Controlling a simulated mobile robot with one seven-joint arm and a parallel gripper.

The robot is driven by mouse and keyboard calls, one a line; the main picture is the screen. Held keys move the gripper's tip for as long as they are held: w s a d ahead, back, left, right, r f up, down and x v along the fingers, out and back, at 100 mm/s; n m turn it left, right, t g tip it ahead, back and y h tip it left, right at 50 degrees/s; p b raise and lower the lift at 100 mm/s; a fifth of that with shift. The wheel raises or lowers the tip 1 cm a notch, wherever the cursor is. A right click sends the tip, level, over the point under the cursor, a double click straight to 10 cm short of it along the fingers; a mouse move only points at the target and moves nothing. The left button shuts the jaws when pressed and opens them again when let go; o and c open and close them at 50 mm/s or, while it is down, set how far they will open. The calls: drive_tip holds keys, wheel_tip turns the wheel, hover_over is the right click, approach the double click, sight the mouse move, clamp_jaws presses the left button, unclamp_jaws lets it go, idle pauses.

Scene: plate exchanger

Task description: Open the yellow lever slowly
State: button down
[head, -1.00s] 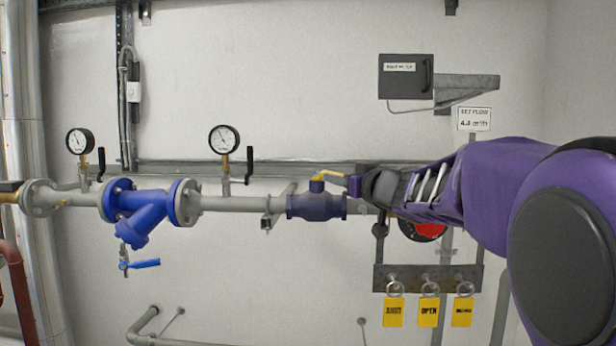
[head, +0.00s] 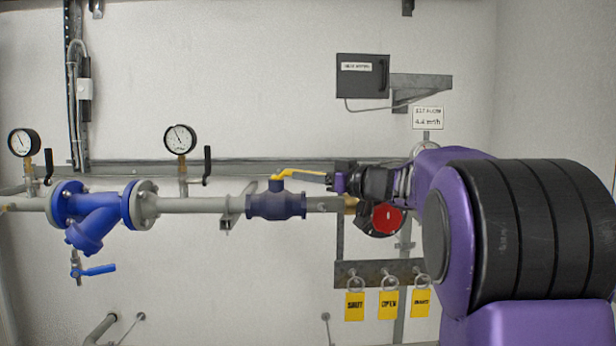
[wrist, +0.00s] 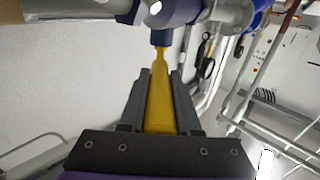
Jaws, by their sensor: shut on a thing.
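The yellow lever (head: 300,175) sits on top of a dark blue ball valve (head: 276,205) in the grey pipe. In the head view it extends to the right from the valve stem, roughly along the pipe. My gripper (head: 338,181) is at the lever's right end, shut on it. In the wrist view the lever (wrist: 160,95) runs lengthwise between the two dark fingers of my gripper (wrist: 158,100), up to the blue valve stem (wrist: 160,37). The fingers and arm hide the lever's far end in the head view.
Two gauges (head: 180,139) (head: 24,142) with black levers stand on the pipe at the left. A blue strainer (head: 98,215) is left of the valve. A red round part (head: 387,218) is just below my wrist. Yellow tags (head: 389,304) hang below.

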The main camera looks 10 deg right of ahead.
drive_tip(key=c, duration=0.6)
unclamp_jaws()
drive_tip(key=v, duration=1.7)
drive_tip(key=shift+s, duration=0.2)
